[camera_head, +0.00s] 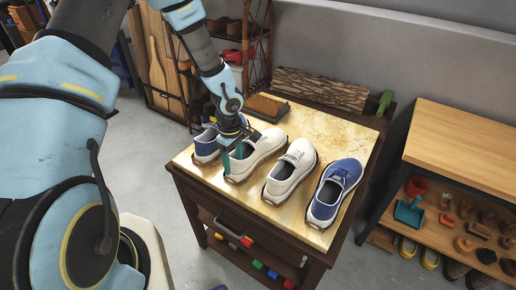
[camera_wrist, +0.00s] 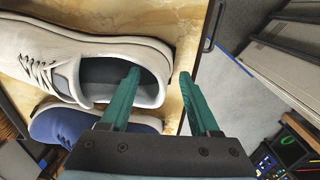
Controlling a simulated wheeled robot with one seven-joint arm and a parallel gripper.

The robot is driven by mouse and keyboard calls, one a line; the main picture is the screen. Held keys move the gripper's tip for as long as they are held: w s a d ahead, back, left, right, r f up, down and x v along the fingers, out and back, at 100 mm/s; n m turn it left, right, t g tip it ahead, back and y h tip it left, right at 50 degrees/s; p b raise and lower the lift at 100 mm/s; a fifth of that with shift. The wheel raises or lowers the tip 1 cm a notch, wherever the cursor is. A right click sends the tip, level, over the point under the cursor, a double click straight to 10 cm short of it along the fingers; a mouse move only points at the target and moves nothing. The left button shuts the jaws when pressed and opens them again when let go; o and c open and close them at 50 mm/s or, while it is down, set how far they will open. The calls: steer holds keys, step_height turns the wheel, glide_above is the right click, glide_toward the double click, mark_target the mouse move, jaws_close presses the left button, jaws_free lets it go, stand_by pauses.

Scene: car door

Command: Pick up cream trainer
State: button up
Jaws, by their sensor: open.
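Two cream trainers stand side by side on the tabletop (camera_head: 345,138): the left one (camera_head: 262,146) and the right one (camera_head: 291,172). My gripper (camera_head: 233,160) is open, pointing down at the near end of the left one. In the wrist view, my gripper (camera_wrist: 159,76) straddles the heel of a cream trainer (camera_wrist: 95,50). One teal finger is over or in the shoe's opening, the other outside the heel. I cannot tell whether either finger touches the shoe.
A blue trainer (camera_head: 205,150) stands close left of my gripper, partly hidden; it also shows in the wrist view (camera_wrist: 85,125). Another blue trainer (camera_head: 335,190) stands at the right. A brush (camera_head: 267,106) and log (camera_head: 320,90) lie at the back. A wooden shelf (camera_head: 470,145) is further right.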

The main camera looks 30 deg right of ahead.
steer(key=shift+c, duration=0.2)
jaws_close()
stand_by(1.1)
